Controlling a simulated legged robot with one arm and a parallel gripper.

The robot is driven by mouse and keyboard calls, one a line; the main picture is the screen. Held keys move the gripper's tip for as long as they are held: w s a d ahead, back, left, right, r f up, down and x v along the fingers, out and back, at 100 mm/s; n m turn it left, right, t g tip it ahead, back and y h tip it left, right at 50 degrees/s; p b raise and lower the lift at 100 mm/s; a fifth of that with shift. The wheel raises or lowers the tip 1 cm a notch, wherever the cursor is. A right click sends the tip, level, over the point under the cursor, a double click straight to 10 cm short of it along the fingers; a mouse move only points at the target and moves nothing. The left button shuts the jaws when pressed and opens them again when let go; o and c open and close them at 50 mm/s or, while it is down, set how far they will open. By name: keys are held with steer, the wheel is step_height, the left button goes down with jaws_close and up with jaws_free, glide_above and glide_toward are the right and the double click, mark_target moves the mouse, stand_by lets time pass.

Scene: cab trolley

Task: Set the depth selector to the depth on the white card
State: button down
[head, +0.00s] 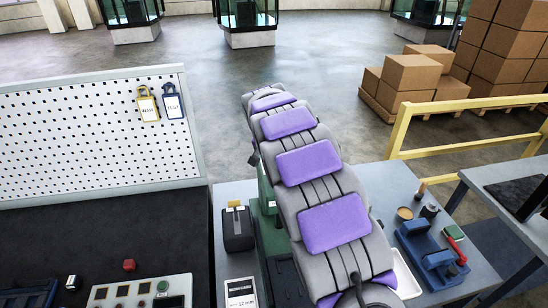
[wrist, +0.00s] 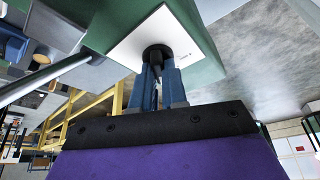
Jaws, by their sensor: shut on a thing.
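The depth selector appears to be the black knob (wrist: 157,52) on a white plate (wrist: 182,32) fixed to a green machine body (wrist: 205,58). My gripper (wrist: 156,68) has its blue fingers closed around this knob. Small dark print on the plate is too small to read. In the head view the green machine (head: 266,200) is mostly hidden behind my arm, and the knob and gripper are out of sight there.
A black box (head: 237,229) stands on the grey bench beside the machine. A blue fixture (head: 432,256) and small containers lie right of my arm. A pegboard (head: 95,135) with two tags and a button panel (head: 140,293) are at left. A yellow rail (head: 470,146) runs behind the right side.

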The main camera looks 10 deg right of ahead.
steer(key=shift+f+m+g+h+b, duration=0.1)
steer(key=shift+m+g+h+b, duration=0.3)
steer(key=shift+m, duration=1)
steer(key=c, duration=1.2)
jaws_free()
steer(key=shift+a, duration=0.2)
steer(key=shift+o, duration=0.2)
steer(key=p+v, duration=0.1)
steer(key=v, duration=1.6)
steer(key=shift+a, duration=0.35)
steer(key=shift+s, duration=0.1)
